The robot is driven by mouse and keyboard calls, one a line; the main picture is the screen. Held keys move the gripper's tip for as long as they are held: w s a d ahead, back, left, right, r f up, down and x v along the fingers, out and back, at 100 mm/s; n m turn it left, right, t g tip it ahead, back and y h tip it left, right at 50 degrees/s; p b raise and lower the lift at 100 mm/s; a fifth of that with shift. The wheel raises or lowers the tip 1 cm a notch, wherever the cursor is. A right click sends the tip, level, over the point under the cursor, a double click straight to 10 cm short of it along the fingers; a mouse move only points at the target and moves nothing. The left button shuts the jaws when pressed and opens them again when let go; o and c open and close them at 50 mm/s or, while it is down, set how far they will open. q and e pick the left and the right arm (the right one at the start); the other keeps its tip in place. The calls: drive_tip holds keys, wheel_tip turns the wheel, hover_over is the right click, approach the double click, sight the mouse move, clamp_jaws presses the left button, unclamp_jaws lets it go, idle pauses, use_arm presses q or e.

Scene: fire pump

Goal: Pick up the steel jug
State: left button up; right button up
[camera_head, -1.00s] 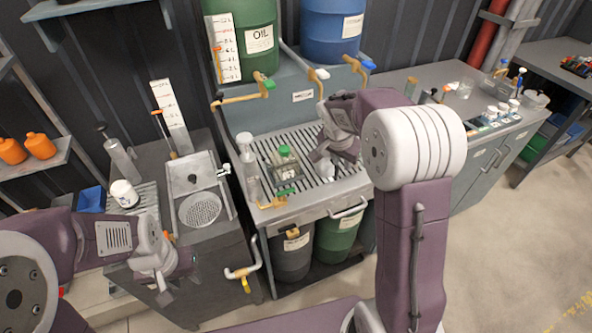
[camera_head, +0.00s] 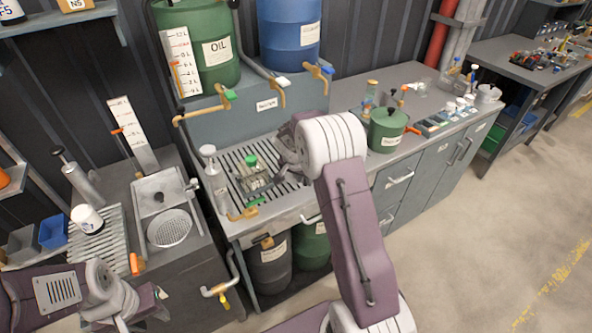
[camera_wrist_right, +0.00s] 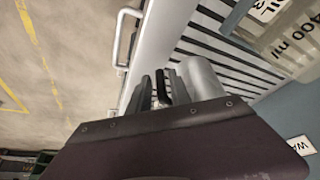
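The steel jug (camera_wrist_right: 203,78) shows in the right wrist view as a shiny grey rounded body beside the fingers, over the slatted drain tray. My right gripper (camera_wrist_right: 160,92) has its two dark fingers apart. A thin black piece, perhaps the jug's handle, stands between them; I cannot tell whether they touch it. In the head view my right gripper (camera_head: 287,152) is at the tray's right part, and my arm largely hides it and the jug. My left gripper (camera_head: 150,305) is at the lower left, away from the jug, its fingers too unclear to read.
The drain tray (camera_head: 225,187) also holds a green-capped container (camera_head: 254,178) and a clear bottle (camera_head: 214,180). Brass taps (camera_head: 278,88) project above it under the oil drum (camera_head: 205,45) and blue drum (camera_head: 288,35). A green pot (camera_head: 386,130) stands on the right counter.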

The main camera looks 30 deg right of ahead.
drive_tip(key=shift+x, duration=1.5)
drive_tip(key=shift+r, duration=0.1)
clamp_jaws()
